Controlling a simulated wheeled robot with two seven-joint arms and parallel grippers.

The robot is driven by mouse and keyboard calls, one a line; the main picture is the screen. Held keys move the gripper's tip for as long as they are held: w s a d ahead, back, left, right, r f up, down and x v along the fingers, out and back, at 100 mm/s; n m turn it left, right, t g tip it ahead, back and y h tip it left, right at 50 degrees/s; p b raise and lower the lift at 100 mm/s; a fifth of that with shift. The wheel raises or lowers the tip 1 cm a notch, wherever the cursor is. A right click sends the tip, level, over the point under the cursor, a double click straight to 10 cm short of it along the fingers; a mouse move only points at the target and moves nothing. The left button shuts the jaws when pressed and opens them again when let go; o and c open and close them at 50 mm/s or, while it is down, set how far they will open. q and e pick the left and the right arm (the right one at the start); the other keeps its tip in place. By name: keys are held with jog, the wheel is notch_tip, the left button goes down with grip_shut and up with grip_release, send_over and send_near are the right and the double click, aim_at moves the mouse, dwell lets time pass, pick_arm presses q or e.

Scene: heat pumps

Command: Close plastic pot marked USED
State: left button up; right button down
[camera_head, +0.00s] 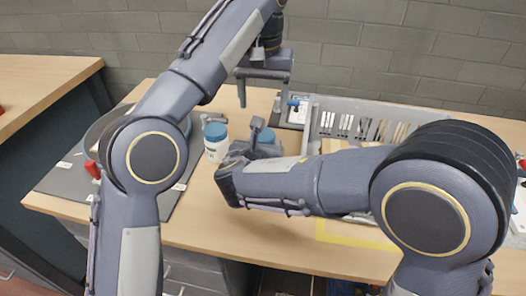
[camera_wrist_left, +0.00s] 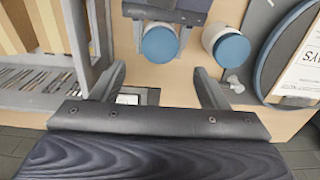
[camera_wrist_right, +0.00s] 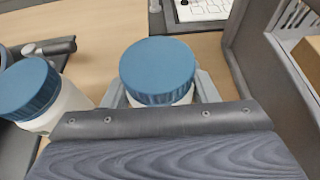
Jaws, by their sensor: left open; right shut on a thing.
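Two white plastic pots with blue lids stand on the wooden table. One pot (camera_wrist_right: 158,70) is between the fingers of my right gripper (camera_wrist_right: 160,92), which is shut on it; its lid also shows in the left wrist view (camera_wrist_left: 160,46). The other pot (camera_head: 215,143) stands to its left in the head view, free of both grippers; it also shows in the right wrist view (camera_wrist_right: 32,92). Both have blue lids over their tops; I cannot tell how tight. I cannot read which is marked USED. My left gripper (camera_head: 262,90) is open and empty, above and beyond the held pot.
A grey slotted crate (camera_head: 375,122) stands right of the held pot. A round container (camera_wrist_left: 268,55) lies on the grey mat (camera_head: 70,178) at the left. A small grey fitting (camera_wrist_left: 234,82) lies near the free pot. Bare table lies in front of the pots.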

aim_at(263, 134)
pick_arm(q)
jog(key=shift+f, duration=0.15)
jog(key=shift+f, duration=3.9)
jog(key=c, duration=1)
jog(key=m, duration=0.3)
jog(key=o, duration=1.1)
jog(key=shift+c, duration=0.2)
